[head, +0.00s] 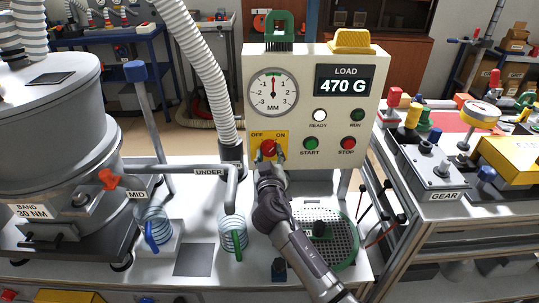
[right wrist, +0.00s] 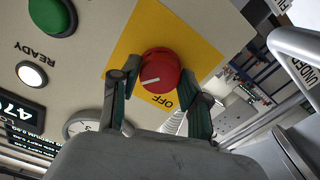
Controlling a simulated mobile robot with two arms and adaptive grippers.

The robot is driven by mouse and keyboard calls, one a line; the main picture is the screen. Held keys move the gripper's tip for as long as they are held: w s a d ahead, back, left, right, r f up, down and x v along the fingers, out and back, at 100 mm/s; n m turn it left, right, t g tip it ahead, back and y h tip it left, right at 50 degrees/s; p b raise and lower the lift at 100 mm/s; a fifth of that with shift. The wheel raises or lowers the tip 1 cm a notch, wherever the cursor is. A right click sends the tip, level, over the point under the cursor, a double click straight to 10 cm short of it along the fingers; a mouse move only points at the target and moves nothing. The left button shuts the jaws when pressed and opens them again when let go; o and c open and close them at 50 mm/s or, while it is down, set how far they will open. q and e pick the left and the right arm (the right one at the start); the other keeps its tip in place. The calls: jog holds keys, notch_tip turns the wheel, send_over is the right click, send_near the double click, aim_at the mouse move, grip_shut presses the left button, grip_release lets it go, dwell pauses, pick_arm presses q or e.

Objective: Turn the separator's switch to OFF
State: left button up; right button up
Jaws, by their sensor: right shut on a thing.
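The separator's switch is a red round knob (head: 268,148) on a yellow plate (head: 284,136) marked OFF at left and ON at right, low on the control box. My right gripper (head: 268,158) reaches up to it from below. In the right wrist view the fingers of my right gripper (right wrist: 158,95) are shut on opposite sides of the red knob (right wrist: 158,66). A white line on the knob lies nearly level in that view; OFF shows just below the knob. ON is hidden there. My left gripper is not in view.
The control box (head: 359,122) carries a dial, a load display reading 470 G, a green START button (head: 311,143) and a red STOP button (head: 347,143). A white hose (head: 200,60) and the grey separator (head: 60,120) stand left. A gear bench (head: 440,195) is right.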

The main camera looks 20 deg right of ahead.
jog(key=n, duration=0.4)
jog(key=n+p, duration=0.1)
jog(key=n, duration=0.2)
jog(key=shift+n, duration=0.4)
jog(key=n+p, duration=0.1)
jog(key=n, duration=0.3)
jog(key=shift+n+p, duration=0.8)
jog(key=shift+n, duration=1)
jog(key=o, duration=1.1)
jog(key=shift+s, duration=0.1)
